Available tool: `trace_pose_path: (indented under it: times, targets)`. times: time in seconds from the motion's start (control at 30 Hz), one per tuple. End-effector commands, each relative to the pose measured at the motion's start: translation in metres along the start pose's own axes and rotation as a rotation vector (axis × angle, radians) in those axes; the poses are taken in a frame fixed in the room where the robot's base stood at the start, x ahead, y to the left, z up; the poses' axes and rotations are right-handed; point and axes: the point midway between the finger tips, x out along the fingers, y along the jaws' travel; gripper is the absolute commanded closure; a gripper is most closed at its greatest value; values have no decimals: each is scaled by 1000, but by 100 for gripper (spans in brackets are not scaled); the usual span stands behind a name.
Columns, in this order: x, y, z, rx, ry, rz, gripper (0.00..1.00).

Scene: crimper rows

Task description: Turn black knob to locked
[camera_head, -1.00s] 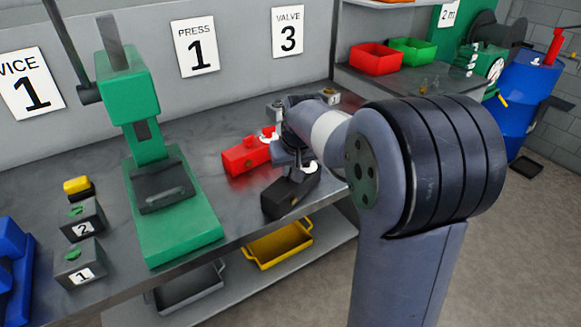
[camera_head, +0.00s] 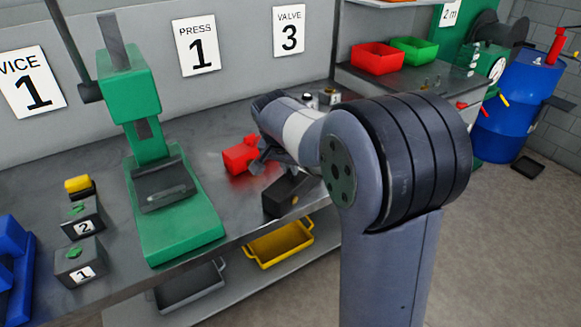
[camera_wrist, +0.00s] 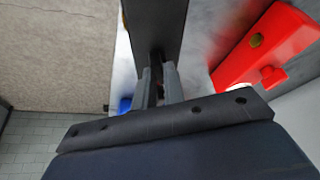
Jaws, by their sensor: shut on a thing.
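The black box (camera_head: 287,196) sits on the bench, with a small yellowish spot on its front. In the wrist view the black box (camera_wrist: 155,25) fills the top middle. My gripper (camera_wrist: 158,76) has its two grey fingers close together at the near end of that box, shut on a narrow dark part, the black knob (camera_wrist: 157,58). The knob's pointer and any locked mark are hidden, so I cannot tell its angle. In the head view my gripper (camera_head: 262,164) is partly hidden by my wrist, between the red box and the black box.
A red box (camera_head: 239,157) with a red knob (camera_wrist: 272,76) stands close beside the black box. A green press (camera_head: 178,215) stands to the left, with numbered blocks (camera_head: 82,262) beyond it. A yellow tray (camera_head: 279,245) is on the lower shelf. Bench space between press and boxes is clear.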

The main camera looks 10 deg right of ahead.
Motion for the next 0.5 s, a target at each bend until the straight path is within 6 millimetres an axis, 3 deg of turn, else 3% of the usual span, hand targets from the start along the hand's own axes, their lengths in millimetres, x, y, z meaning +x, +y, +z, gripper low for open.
trace_pose_path:
  times: [0.5]
  targets:
    - [0,-2,0,252,-2,105,100]
